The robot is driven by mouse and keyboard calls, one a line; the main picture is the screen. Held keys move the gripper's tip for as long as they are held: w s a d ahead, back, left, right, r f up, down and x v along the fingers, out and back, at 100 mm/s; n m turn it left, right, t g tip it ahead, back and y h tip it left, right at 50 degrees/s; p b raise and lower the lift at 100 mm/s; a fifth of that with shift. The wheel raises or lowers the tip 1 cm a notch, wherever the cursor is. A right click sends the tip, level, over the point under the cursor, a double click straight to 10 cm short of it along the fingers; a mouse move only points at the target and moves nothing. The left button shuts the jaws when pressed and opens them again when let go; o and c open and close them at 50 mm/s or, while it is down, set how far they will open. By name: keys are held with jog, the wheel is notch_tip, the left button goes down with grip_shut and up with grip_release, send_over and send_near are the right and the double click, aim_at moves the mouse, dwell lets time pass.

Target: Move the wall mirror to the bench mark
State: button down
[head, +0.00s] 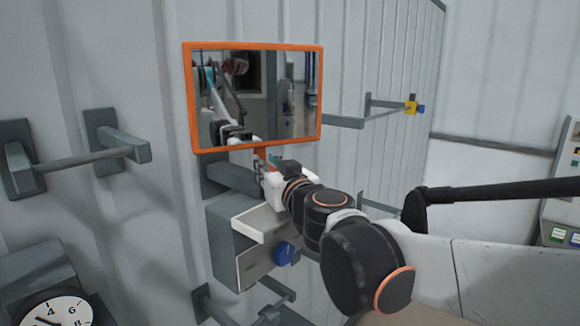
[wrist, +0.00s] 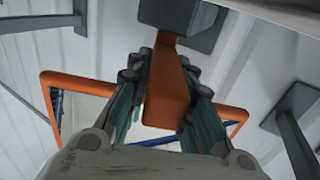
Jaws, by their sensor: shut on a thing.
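The wall mirror (head: 318,95) has an orange rectangular frame and hangs upright in front of the corrugated wall in the head view. An orange stem runs down from its lower edge. My gripper (head: 262,175) is at that stem, just below the frame. In the wrist view, my gripper (wrist: 160,105) has its two teal-padded fingers on either side of the orange stem (wrist: 166,80), shut on it. The mirror's orange frame (wrist: 52,95) shows behind the fingers there. A grey bracket meets the stem's end in the wrist view. I cannot make out the bench mark.
Grey wall hooks (head: 85,160) stick out at the left. A grey box with a blue knob (head: 283,253) sits just below my gripper. A rail with a yellow and blue end (head: 411,108) is at right. A dial (head: 55,312) is at the lower left.

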jog(key=shift+s+a+m+t+h, duration=0.1)
jog(key=shift+a+m+t+h, duration=0.15)
jog(key=shift+m+h, duration=0.35)
jog(key=c, duration=1.4)
grip_release()
jog(key=v, duration=1.2)
jog(key=shift+s, duration=0.1)
